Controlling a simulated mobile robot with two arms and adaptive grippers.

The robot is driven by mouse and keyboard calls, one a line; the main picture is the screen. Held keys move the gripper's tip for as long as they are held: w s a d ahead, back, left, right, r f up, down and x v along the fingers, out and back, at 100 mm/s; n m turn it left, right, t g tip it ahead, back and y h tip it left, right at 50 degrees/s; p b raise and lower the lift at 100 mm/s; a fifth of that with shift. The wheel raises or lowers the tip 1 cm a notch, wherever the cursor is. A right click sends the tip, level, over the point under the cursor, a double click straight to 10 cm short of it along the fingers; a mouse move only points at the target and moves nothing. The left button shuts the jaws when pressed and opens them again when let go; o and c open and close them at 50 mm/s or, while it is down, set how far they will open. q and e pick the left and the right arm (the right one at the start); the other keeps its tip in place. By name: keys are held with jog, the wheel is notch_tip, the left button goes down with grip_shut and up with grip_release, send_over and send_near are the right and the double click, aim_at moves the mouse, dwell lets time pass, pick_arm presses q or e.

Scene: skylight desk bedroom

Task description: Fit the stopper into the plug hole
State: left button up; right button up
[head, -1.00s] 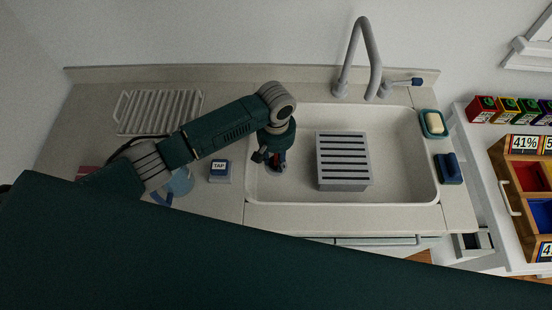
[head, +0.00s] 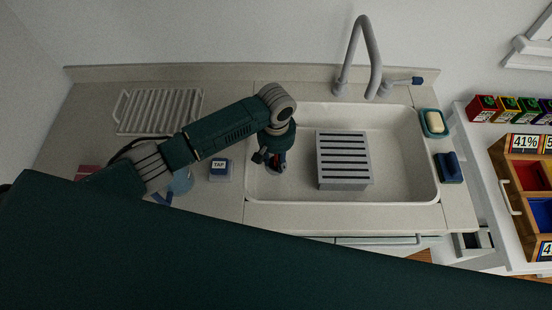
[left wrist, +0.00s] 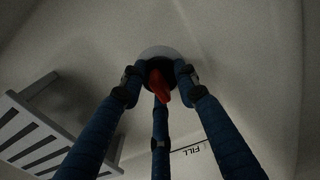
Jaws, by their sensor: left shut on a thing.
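My left gripper (head: 273,160) reaches down into the left end of the white sink (head: 400,190). In the left wrist view its blue fingers (left wrist: 158,85) are closed around the red grip of the stopper (left wrist: 160,88). A pale grey disc (left wrist: 157,52) shows behind the red grip. I cannot tell whether this disc is the stopper's own base or the rim of the plug hole. The plug hole is not clearly visible, and the fingers hide the stopper's underside. My right gripper is not in view.
A grey slotted rack (head: 343,160) stands in the sink, right of the gripper. The faucet (head: 364,60) rises behind. A soap dish (head: 433,124) and a blue item (head: 449,168) sit on the right rim. A TAP-labelled block (head: 220,170) is on the left counter.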

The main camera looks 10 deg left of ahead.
pick_arm(q)
jog(key=o, duration=1)
jog(key=shift+f, duration=0.1)
notch_tip(320, 180, up, 12)
dwell(0.5)
